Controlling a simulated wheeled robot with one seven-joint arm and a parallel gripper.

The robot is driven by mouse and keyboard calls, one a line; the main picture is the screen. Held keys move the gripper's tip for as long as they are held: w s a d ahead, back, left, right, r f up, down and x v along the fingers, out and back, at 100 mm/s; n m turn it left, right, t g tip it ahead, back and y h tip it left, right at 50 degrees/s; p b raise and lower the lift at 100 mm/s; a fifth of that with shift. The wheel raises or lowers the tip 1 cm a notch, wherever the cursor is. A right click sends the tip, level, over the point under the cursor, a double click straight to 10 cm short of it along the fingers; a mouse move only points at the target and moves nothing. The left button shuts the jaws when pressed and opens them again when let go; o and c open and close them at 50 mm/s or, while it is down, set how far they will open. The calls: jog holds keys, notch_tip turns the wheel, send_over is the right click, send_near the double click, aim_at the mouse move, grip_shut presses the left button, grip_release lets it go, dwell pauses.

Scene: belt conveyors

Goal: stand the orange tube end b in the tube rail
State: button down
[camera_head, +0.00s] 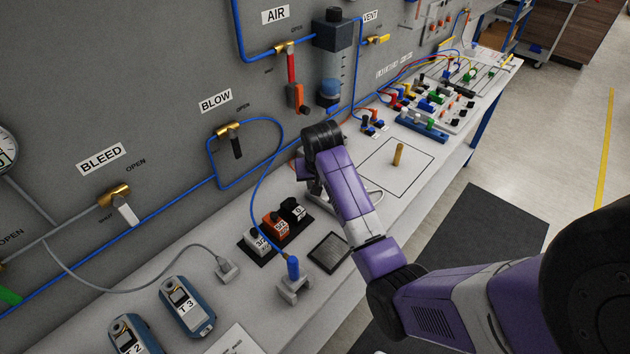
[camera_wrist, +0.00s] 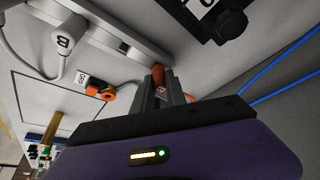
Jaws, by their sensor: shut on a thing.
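In the wrist view, my gripper (camera_wrist: 161,92) is shut on a short orange-brown cylinder, which looks like the orange tube end (camera_wrist: 158,72). Only its upper part shows between the fingers. A long grey bar, probably the tube rail (camera_wrist: 118,32), runs just beyond the fingers; I cannot tell whether the tube end touches it. In the head view my arm hides the gripper and the held piece.
A blue tube end (camera_head: 293,266) stands in a small grey holder on the bench. Lettered blocks (camera_head: 272,226), a dark mesh pad (camera_head: 328,253) and handheld meters (camera_head: 187,306) are nearby. A brass peg (camera_head: 398,155) stands in a marked square. The wall carries blue tubing and valves.

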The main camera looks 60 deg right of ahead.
jog(key=shift+f, duration=0.1)
jog(key=c, duration=1.3)
grip_release()
jog(key=shift+o, duration=0.6)
jog(key=o, duration=0.3)
jog(key=shift+r+p, duration=0.7)
jog(key=shift+r, duration=2.85)
